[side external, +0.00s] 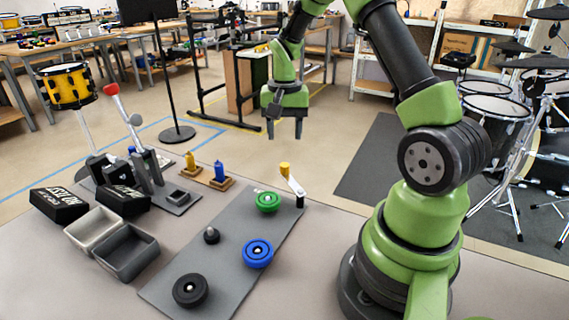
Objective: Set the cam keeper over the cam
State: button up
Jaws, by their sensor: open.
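My gripper (285,136) hangs high above the table's far side, fingers pointing down, apart and empty. Which parts are the cam and the cam keeper I cannot tell for certain. A grey plate (228,246) carries a green disc (267,208), a blue disc (258,259), a black disc (189,297) and a small black knob (211,236). A white lever (294,184) with a yellow end stands at the plate's far right corner. A dark mechanism (149,172) with a red-and-white beater (113,97) stands at the left. My gripper touches none of these.
Two black lettered boxes (58,206) and two open trays (148,258), one light and one dark, sit at the left. A yellow bottle (190,161) and a blue bottle (218,172) stand on wooden bases. The tabletop right of the plate is bare up to my arm's base.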

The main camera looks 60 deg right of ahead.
aim_at(284, 165)
notch_tip(284, 165, down, 9)
jog(key=shift+a, duration=0.1)
dwell(0.3)
grip_shut()
